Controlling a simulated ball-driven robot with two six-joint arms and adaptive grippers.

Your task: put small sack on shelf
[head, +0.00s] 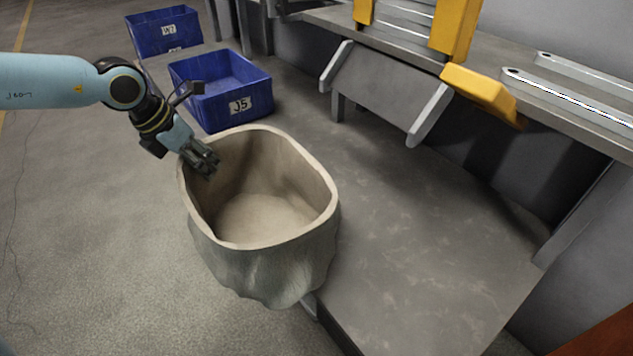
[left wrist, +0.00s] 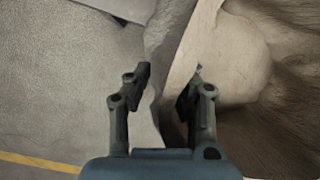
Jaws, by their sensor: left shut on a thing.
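A small beige-grey sack (head: 265,265) stands open and roughly upright in the middle of the head view. It looks empty, with a thick rolled rim. My left gripper (head: 207,162) is shut on the sack's rim at its far left side. In the left wrist view, the sack wall (left wrist: 176,75) runs between the two fingers of the left gripper (left wrist: 168,85). The grey lower shelf (head: 430,235) extends to the right of the sack. The sack overlaps the shelf's near left edge; whether its base touches the shelf is hidden. My right gripper is not in view.
A blue bin (head: 222,92) marked J5 sits just beyond the sack, with another blue bin (head: 163,32) farther back. An upper bench (head: 570,90) carries metal brackets and yellow parts. A tilted grey bracket (head: 385,90) stands at the back. The shelf's middle is clear.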

